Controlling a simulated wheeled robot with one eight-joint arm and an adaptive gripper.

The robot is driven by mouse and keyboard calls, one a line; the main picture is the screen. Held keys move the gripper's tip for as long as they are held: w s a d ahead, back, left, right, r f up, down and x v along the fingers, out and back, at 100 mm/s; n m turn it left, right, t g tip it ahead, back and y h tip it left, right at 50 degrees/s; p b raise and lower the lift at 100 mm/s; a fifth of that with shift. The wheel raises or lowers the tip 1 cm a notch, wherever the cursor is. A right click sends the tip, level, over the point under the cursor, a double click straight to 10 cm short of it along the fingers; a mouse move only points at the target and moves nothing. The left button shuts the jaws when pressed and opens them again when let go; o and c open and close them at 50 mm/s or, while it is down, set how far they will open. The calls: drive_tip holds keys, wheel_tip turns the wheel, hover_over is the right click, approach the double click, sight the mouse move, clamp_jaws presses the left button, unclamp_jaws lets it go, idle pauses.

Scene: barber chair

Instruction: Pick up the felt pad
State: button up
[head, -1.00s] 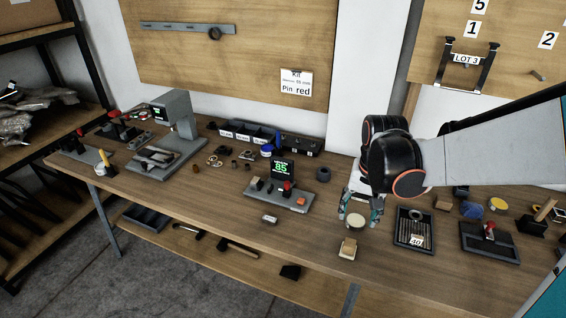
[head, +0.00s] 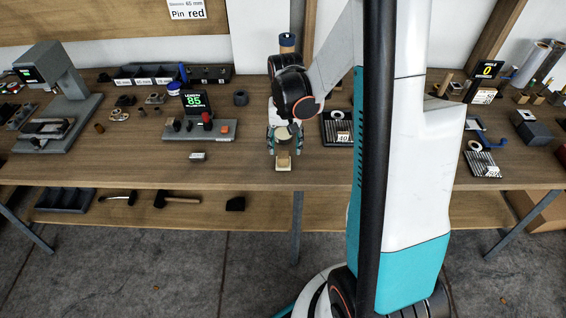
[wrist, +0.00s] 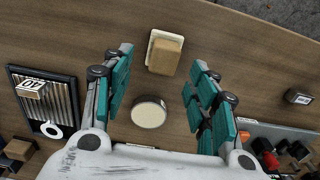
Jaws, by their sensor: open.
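A round cream disc with a darker rim (wrist: 149,112), which looks like the felt pad, lies on the bench between my gripper's fingers in the wrist view. It also shows as a pale round top in the head view (head: 283,133). A small tan block on a cream square base (wrist: 164,52) sits just beyond it, nearer the bench's front edge; the block is also in the head view (head: 283,162). My gripper (head: 284,147) points down over the bench, open and empty, its fingers apart on both sides of the disc. I cannot tell the exact height gap.
A dark tray marked 40 (wrist: 48,95) lies to the left in the wrist view. A grey fixture with a display reading 85 (head: 197,128) stands left of my gripper in the head view. The bench's front edge (head: 240,188) is close to the block.

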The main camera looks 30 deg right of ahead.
sight(283, 155)
drive_tip(key=shift+a+f+b, duration=0.15)
drive_tip(key=shift+f+b, duration=0.55)
drive_tip(key=shift+f, duration=0.65)
drive_tip(key=shift+a+f+b, duration=0.1)
drive_tip(key=shift+f+b, duration=0.6)
drive_tip(key=shift+f, duration=0.65)
drive_tip(key=shift+r, duration=0.1)
drive_tip(key=shift+c, duration=0.3)
drive_tip(key=c, duration=1.2)
wheel_tip(283, 155, up, 20)
drive_tip(key=p, duration=0.7)
